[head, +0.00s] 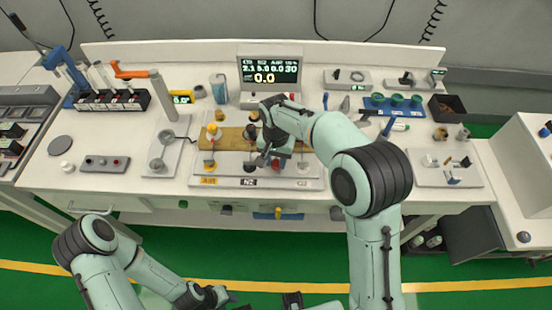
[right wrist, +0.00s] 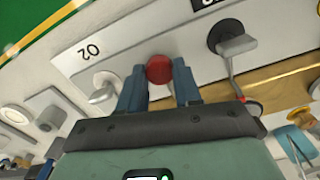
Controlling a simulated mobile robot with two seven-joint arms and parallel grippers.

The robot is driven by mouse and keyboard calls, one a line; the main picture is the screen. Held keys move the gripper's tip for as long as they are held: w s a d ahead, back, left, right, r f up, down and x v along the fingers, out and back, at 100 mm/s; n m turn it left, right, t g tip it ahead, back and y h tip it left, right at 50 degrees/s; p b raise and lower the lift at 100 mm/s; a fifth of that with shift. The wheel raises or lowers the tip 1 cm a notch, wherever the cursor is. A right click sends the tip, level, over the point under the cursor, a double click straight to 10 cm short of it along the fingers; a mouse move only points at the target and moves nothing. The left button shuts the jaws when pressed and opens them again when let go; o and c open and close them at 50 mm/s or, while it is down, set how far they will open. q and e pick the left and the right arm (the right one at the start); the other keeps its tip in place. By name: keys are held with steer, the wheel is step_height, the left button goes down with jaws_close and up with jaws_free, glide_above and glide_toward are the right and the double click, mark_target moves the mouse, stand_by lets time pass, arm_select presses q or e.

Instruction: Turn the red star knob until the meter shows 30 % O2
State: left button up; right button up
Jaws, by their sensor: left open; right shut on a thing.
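In the head view the gripper and wrist hide most of the knob. The meter (head: 270,72) stands at the back of the bench. Its small top row seems to read 2.1, 5.0, 0.0 and 30, with a large 0.0 below; the small text is hard to read. My left gripper (head: 228,298) is open and empty, low in front of the bench.
A black knob (right wrist: 232,36) with a metal stem is beside the red one. AIR (head: 208,181) and N2 (head: 249,182) labels line the panel front. A black open box (head: 447,108) stands at right.

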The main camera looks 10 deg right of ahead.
mark_target(276, 163)
steer(key=o, duration=1)
steer(key=shift+o, duration=0.2)
arm_select(q)
steer(key=shift+w+r+p, duration=0.8)
steer(key=shift+r+p, duration=0.1)
steer(key=shift+r, duration=0.25)
arm_select(e)
step_height(276, 163, up, 14)
steer(key=shift+f, duration=0.25)
